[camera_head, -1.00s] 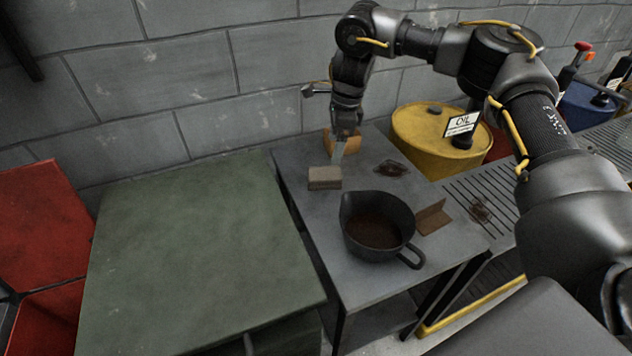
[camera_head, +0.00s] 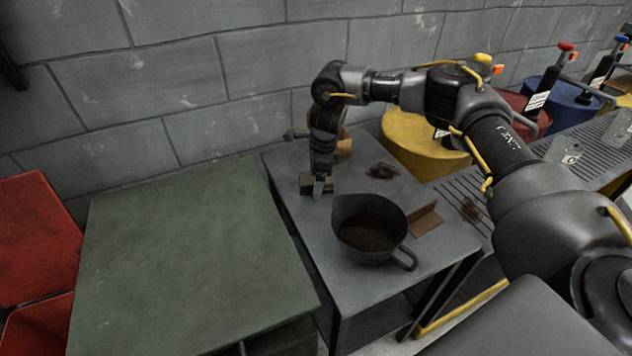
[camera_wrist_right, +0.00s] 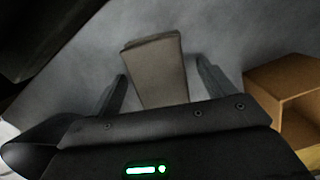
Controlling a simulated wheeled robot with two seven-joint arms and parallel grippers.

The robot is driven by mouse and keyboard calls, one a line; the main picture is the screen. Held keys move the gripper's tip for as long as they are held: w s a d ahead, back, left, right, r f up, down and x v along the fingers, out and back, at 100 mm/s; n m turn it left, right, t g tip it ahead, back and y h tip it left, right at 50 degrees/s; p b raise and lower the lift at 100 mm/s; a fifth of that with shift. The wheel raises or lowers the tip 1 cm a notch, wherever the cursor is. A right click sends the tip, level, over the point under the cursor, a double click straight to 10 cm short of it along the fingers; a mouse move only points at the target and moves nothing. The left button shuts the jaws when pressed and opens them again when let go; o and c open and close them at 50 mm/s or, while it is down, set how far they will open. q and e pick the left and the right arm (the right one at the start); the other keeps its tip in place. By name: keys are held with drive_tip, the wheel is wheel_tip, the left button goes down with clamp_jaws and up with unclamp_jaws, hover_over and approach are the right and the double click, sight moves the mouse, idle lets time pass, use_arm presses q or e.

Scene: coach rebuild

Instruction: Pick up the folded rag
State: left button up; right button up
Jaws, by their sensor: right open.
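The folded rag (camera_wrist_right: 158,72) is a flat grey-brown block on the grey metal table. In the right wrist view it reaches in between the two fingers of my right gripper (camera_wrist_right: 160,92), with a gap on each side. In the head view my right gripper (camera_head: 320,187) points down over the rag (camera_head: 306,183) near the table's far left edge and hides part of it. The right gripper is open and holds nothing. My left gripper is not in view.
A dark pot (camera_head: 370,232) and a bent brown piece (camera_head: 426,221) stand nearer on the grey table (camera_head: 350,290). A box (camera_wrist_right: 290,90) sits beside the gripper. A green-topped surface (camera_head: 190,260) lies left, a yellow drum (camera_head: 420,150) behind.

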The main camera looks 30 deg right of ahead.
drive_tip(key=c, duration=1.1)
drive_tip(key=shift+r, duration=0.15)
